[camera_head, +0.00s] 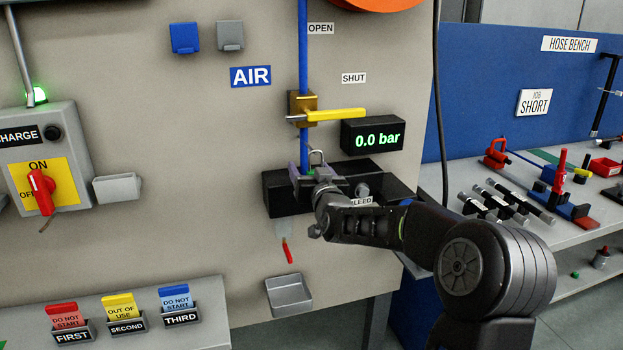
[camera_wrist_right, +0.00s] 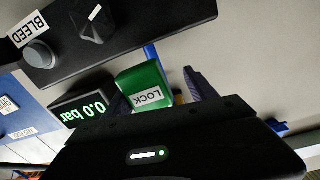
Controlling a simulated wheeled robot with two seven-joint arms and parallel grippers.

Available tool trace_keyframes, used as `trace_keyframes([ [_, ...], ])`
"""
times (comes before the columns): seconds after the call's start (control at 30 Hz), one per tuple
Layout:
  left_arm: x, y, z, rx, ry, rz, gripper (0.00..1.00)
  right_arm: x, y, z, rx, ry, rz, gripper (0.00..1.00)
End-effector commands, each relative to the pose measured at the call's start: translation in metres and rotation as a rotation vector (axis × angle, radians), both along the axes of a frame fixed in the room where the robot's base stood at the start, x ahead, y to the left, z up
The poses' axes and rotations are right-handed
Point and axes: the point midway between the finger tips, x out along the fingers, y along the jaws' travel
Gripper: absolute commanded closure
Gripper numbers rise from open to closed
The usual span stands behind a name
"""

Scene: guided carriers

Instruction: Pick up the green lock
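The green lock (camera_wrist_right: 146,88) shows in the right wrist view, its white label reading LOCK upside down. It sits between the fingers of my right gripper (camera_wrist_right: 158,95). A gap shows between the lock and the finger on the right of that view, so the gripper looks open around it. In the head view my right gripper (camera_head: 311,174) is in front of the black box on the panel. A grey shackle (camera_head: 317,157) rises above it, and the lock's body is mostly hidden there. My left gripper is not in view.
The yellow valve handle (camera_head: 337,114) and the 0.0 bar display (camera_head: 371,135) are just above the gripper. A grey tray (camera_head: 289,295) and a hanging red tag (camera_head: 287,251) are below. The hose bench (camera_head: 570,236) stands at the right.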

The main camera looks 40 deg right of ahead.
Motion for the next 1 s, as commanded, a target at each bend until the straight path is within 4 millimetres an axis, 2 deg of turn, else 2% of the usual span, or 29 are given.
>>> trace_keyframes([
  [0.07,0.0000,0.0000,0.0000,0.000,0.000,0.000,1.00,-0.0001,0.0000,0.0001,0.000,0.000,0.000,0.42],
  [0.77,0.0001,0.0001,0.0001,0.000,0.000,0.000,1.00,0.0000,0.0001,0.0002,0.000,0.000,0.000,0.99],
  [1.0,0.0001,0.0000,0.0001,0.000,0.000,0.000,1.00,0.0000,0.0001,0.0009,-0.001,-0.002,0.000,1.00],
])
